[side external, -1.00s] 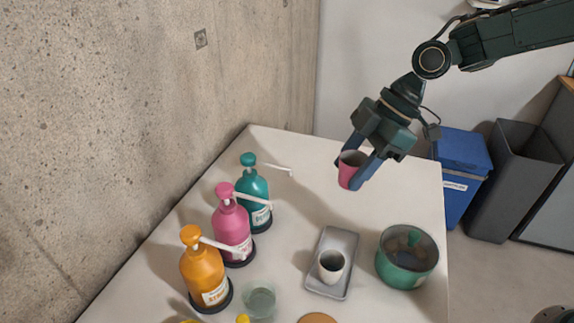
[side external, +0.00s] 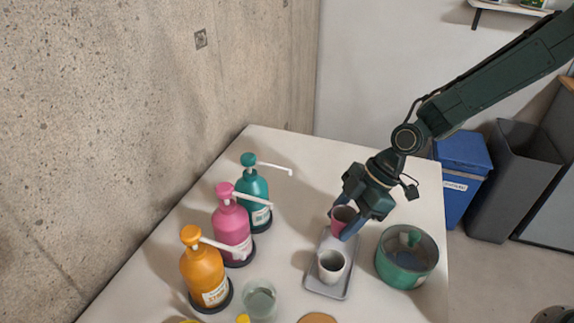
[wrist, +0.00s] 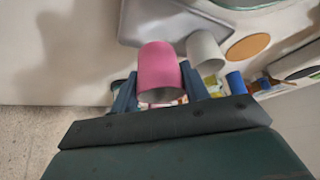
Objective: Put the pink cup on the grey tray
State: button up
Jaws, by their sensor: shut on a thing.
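The pink cup (side external: 339,226) is held between the fingers of my gripper (side external: 347,227), which is shut on it. The cup is over or close to the far end of the grey tray (side external: 313,289); I cannot tell whether it touches the tray. In the wrist view the pink cup (wrist: 158,70) sits between the two fingers of my gripper (wrist: 160,92), with the grey tray (wrist: 135,22) beyond it. A white cup (side external: 331,268) stands on the near part of the tray. It also shows in the wrist view (wrist: 204,50), right of the pink cup.
A green pot (side external: 407,258) stands close to the right of the tray. Teal (side external: 254,196), pink (side external: 232,228) and orange (side external: 205,270) pump bottles line the left side. A clear glass (side external: 259,298) and a brown disc (side external: 317,318) lie nearer the front. The far tabletop is clear.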

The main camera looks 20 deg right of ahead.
jog(key=shift+f, duration=0.1)
jog(key=shift+f, duration=2)
jog(key=shift+f, duration=0.15)
jog(key=o, duration=1)
jog(key=shift+c, duration=0.2)
jog(key=v, duration=1.2)
